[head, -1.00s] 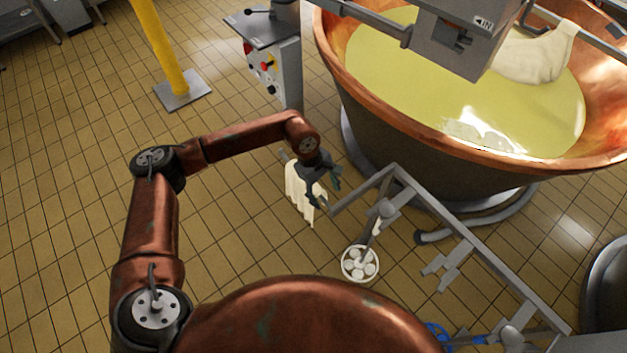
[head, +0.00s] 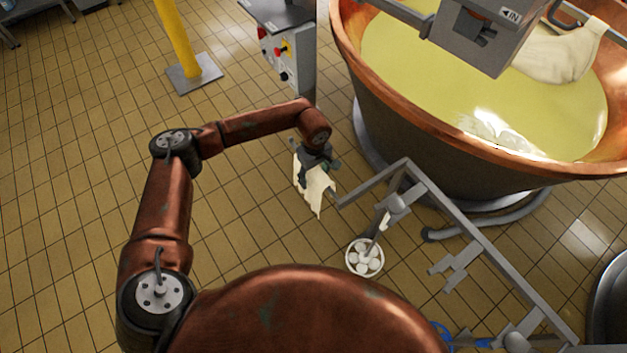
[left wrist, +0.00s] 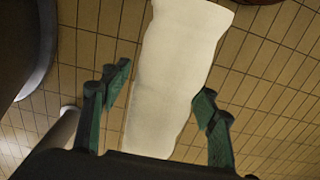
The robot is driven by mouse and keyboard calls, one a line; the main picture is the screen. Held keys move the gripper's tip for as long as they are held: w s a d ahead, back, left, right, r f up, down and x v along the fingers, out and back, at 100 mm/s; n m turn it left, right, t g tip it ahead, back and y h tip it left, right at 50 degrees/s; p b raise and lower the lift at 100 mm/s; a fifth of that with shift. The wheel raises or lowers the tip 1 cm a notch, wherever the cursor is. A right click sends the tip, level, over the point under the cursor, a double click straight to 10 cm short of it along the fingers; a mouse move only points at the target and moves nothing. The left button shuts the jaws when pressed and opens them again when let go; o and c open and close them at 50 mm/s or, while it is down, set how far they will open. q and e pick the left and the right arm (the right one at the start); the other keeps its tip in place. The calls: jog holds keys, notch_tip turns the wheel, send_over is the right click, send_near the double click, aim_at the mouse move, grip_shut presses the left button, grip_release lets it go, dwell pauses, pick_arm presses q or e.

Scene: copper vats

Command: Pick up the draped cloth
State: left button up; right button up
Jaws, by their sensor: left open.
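A cream-white draped cloth (head: 316,188) hangs below my left gripper (head: 318,168) in the head view, beside the end of a grey metal rail frame. In the left wrist view the cloth (left wrist: 172,80) is a long pale strip running between the two green fingers of my left gripper (left wrist: 160,105). What holds the cloth's upper edge is hidden by the gripper in the head view. My right gripper is not in view.
A large copper vat (head: 440,130) of yellow liquid stands at the right. The grey rail frame (head: 440,205) runs in front of it, near a white bucket (head: 350,262) with pale round pieces. A control box (head: 290,55) and yellow post (head: 175,35) stand behind. Tiled floor at left is clear.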

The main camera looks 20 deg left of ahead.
pick_arm(q)
jog(key=c, duration=1.4)
jog(key=shift+o, duration=0.2)
jog(key=shift+r, duration=0.15)
